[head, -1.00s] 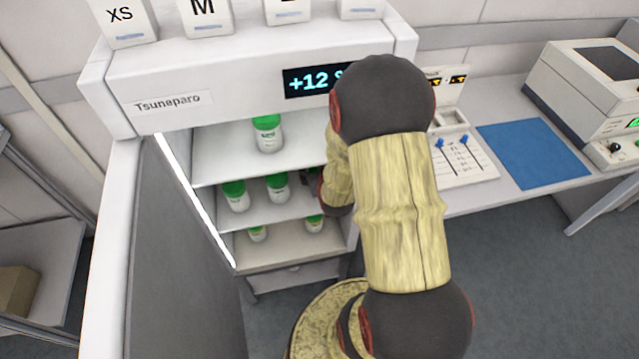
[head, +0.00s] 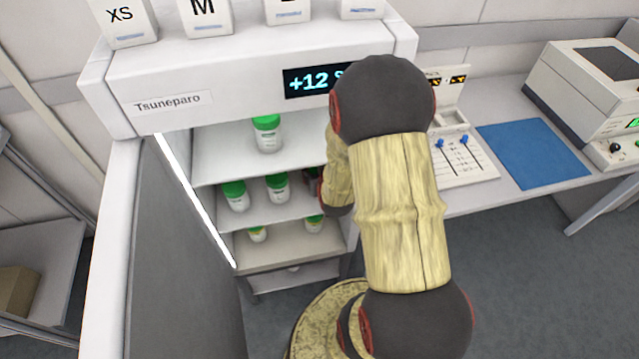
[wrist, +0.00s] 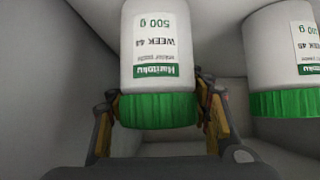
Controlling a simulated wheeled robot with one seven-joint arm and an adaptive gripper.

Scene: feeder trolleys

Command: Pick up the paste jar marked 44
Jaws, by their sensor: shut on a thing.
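In the wrist view the picture is upside down. A white paste jar with a green lid (wrist: 157,50) fills the middle, its label reading WEEK 44. My gripper (wrist: 160,98) has its fingers on both sides of this jar near the lid and is shut on it. In the head view my arm covers most of the gripper, at the right of the cabinet's middle shelf, and I cannot make out the held jar there.
A similar jar (wrist: 283,55) stands close beside the held one. The open cooled cabinet (head: 175,105) holds more green-lidded jars: one on the upper shelf (head: 220,150), two on the middle shelf, two below. Cabinet walls and shelves are close around the gripper.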

